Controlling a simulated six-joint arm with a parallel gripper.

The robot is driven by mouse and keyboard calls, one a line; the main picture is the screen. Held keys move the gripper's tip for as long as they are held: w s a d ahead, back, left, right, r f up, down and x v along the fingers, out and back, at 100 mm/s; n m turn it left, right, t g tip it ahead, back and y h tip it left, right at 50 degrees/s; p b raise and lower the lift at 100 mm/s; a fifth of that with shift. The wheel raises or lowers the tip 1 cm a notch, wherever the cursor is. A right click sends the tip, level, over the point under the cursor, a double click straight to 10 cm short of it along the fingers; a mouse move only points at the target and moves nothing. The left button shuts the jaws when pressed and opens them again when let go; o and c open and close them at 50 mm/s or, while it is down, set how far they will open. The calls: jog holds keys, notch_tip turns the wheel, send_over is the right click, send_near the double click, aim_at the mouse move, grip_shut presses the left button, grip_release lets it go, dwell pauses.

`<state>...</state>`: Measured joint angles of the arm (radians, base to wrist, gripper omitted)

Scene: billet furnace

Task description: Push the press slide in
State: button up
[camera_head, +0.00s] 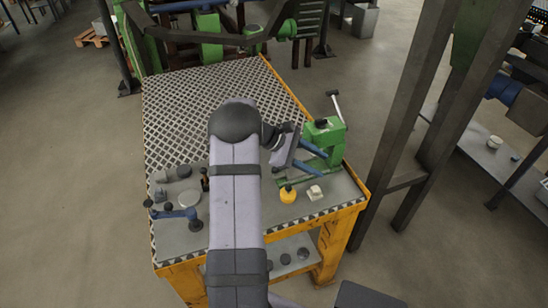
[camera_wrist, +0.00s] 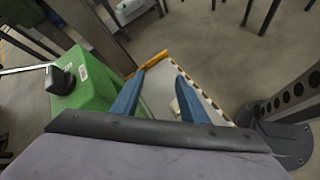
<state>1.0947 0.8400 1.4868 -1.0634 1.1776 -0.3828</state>
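The green press (camera_head: 325,137) stands at the right edge of the workbench, with a lever on top. Its green body (camera_wrist: 92,88) fills the left of the wrist view, with a black knob on top. I cannot clearly make out the press slide; a green base part (camera_head: 290,183) shows low beside my fingers. My gripper (camera_head: 324,165) is at the press's near side, its blue fingers pointing right. In the wrist view my gripper (camera_wrist: 160,77) is open, with its fingers well apart and nothing held. The left finger overlaps the press body in view; contact cannot be told.
A yellow bottle (camera_head: 288,195) and a small white block (camera_head: 315,192) stand near the bench's front right. A blue tool (camera_head: 182,213) and grey pieces lie at the left. The patterned bench top (camera_head: 180,115) is clear behind. Dark steel posts (camera_head: 405,130) rise right of the bench.

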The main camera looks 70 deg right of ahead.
jog(key=w+m+t+y, duration=0.3)
jog(key=w+m+t, duration=0.5)
jog(key=w, duration=0.7)
jog(key=shift+w+a+f+m, duration=0.2)
jog(key=shift+a+m, duration=0.1)
jog(key=shift+m, duration=0.9)
jog(key=shift+f, duration=0.1)
jog(key=shift+p+x, duration=1.05)
jog(key=shift+x, duration=2.5)
jog(key=shift+a, duration=0.1)
jog(key=shift+s, duration=0.1)
grip_shut()
